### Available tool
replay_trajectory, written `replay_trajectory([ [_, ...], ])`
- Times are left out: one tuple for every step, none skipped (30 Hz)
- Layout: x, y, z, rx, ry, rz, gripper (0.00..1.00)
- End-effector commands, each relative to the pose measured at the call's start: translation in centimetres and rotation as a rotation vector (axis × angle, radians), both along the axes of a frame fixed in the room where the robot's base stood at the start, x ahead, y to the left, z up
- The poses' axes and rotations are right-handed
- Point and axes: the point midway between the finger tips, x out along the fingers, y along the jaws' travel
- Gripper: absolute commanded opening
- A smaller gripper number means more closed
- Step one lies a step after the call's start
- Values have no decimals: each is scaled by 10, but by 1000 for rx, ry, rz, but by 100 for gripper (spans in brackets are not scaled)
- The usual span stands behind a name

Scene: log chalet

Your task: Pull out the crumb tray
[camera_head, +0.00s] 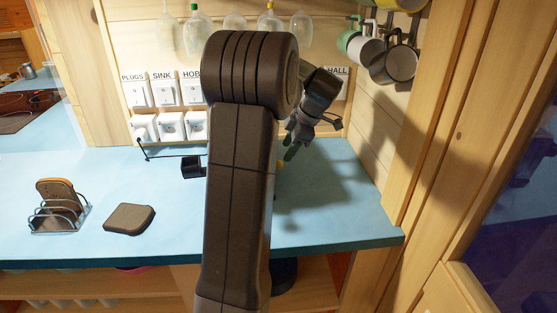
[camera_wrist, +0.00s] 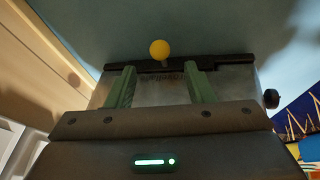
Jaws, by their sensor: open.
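A yellow ball knob (camera_wrist: 159,48) on a short stem sticks out from the dark lower edge of a silver metal appliance (camera_wrist: 150,93), apparently the toaster. The crumb tray itself cannot be made out apart from this knob. My gripper (camera_wrist: 159,70) is open, its two green fingers apart on either side of the knob's line, with the knob beyond the fingertips in the picture. I cannot tell how far away it is. In the head view my gripper (camera_head: 294,148) is low over the counter, and my arm hides the appliance. A bit of yellow (camera_head: 279,165) shows beside my arm.
A black knob (camera_head: 190,167) protrudes left of my arm, near a cord. On the blue counter (camera_head: 330,225) lie a toast rack (camera_head: 58,207) and a dark flat pad (camera_head: 129,218). Glasses and mugs (camera_head: 401,63) hang above. The counter's right front is clear.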

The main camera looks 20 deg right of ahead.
Motion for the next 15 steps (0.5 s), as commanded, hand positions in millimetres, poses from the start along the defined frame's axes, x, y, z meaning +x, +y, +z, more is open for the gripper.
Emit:
replay_trajectory([
  [2,4,-10,2,3,2,48],
  [4,6,-16,2,3,0,48],
  [7,8,-22,2,3,0,48],
  [8,10,-27,2,2,1,48],
  [10,11,-32,2,2,1,48],
  [11,13,-37,2,2,1,48],
  [13,14,-40,1,1,1,48],
  [14,15,-44,0,1,0,48],
  [15,16,-47,1,1,1,48],
  [16,17,-50,0,1,0,48],
  [16,17,-52,0,1,0,48],
  [17,18,-54,0,0,0,48],
  [17,19,-55,0,0,0,48],
  [18,19,-56,0,0,0,48],
  [18,19,-57,0,0,0,48],
])
